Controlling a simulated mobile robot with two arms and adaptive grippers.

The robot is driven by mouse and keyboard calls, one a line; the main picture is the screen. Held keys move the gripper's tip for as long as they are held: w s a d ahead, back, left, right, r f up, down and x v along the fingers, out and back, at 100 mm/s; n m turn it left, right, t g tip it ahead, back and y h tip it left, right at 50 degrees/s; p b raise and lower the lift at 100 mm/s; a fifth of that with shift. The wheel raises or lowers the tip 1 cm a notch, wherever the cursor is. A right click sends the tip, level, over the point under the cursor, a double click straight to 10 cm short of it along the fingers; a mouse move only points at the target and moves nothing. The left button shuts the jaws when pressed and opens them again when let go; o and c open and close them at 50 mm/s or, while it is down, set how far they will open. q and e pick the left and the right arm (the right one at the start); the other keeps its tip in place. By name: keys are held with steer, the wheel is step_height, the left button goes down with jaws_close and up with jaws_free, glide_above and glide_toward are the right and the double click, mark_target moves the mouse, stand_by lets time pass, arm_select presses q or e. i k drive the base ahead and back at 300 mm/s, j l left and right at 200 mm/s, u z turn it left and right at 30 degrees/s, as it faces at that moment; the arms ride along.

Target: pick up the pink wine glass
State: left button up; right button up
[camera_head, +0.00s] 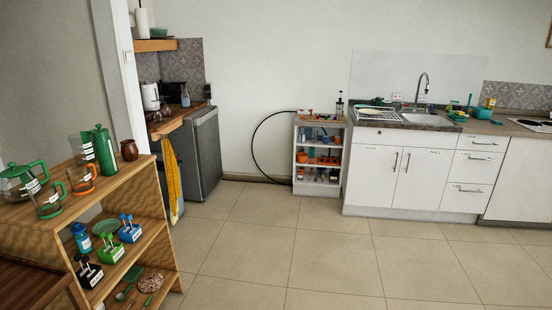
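I cannot make out a pink wine glass in the head view. The wooden shelf unit (165,201) at the left front holds green glassware, including a green pitcher (104,149) and a large green teapot (22,182) on its top. An orange-handled glass cup (81,180) and a brown round pot (129,149) also stand there. Neither of my grippers is in the view.
A small white shelf (297,185) with several small items stands by the back wall, left of the white sink cabinets (392,177). The tiled floor (300,260) in the middle is clear.

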mark_target(167, 112)
steer(key=i+l, duration=0.1)
steer(key=i, duration=0.9)
steer(key=i+l, duration=0.1)
steer(key=i, duration=0.9)
steer(key=i+j+u, duration=0.15)
steer(key=i+u, duration=0.2)
steer(key=i, duration=0.35)
steer(key=i+u, duration=0.35)
steer(key=i, duration=0.4)
steer(key=i+l+u, duration=0.3)
steer(key=i, duration=0.4)
steer(key=j, duration=0.1)
